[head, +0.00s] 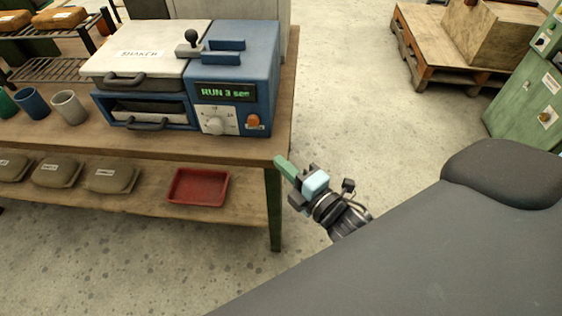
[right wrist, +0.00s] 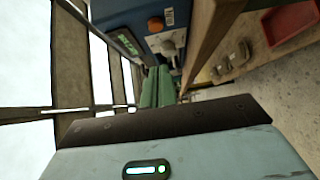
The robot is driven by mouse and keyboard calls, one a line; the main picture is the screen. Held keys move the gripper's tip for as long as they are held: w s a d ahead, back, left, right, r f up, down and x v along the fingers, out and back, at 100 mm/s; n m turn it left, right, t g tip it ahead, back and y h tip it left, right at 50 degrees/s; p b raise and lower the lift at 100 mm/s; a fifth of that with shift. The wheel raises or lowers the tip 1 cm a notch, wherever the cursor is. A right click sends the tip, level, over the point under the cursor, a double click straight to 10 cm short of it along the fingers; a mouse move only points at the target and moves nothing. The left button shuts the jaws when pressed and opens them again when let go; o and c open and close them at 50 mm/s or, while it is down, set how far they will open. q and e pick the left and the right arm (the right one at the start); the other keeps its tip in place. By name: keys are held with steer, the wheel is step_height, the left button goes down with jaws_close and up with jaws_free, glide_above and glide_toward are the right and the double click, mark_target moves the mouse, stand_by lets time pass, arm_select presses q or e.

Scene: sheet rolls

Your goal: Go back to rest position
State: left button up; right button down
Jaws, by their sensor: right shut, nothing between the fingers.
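My right gripper (head: 285,168) is off the right end of the wooden bench, beside the front corner, shut and empty. Its green fingers (right wrist: 158,86) lie together in the right wrist view. The blue shaker machine (head: 234,85) stands on the bench top, its display reading "RUN 3 sec". It also shows in the right wrist view (right wrist: 128,14). My left gripper is not in view.
The wooden bench (head: 200,147) fills the left, with cups (head: 69,107) on top. Its lower shelf holds labelled sacks (head: 58,173) and a red tray (head: 198,187). A pallet with a crate (head: 497,32) and a green cabinet (head: 530,105) stand right. Open floor lies between.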

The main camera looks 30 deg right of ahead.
arm_select(q)
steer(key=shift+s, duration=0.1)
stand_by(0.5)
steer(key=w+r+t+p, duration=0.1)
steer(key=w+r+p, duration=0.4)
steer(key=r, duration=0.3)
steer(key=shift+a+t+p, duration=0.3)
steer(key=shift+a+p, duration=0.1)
steer(key=shift+p, duration=0.4)
arm_select(e)
steer(key=s+f+m+g, duration=0.3)
steer(key=s+f+m, duration=0.2)
steer(key=s, duration=0.4)
steer(key=s+f+m+g+h, duration=0.1)
steer(key=s+f+m+g, duration=0.2)
steer(key=s+f+m, duration=0.3)
steer(key=s+f+m+g, duration=0.2)
steer(key=s+f+m, duration=0.4)
steer(key=s, duration=0.6)
steer(key=shift+m+g, duration=0.4)
steer(key=shift+m, duration=0.2)
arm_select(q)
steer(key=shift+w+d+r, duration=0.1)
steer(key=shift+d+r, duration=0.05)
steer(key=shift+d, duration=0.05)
arm_select(e)
steer(key=shift+w, duration=0.1)
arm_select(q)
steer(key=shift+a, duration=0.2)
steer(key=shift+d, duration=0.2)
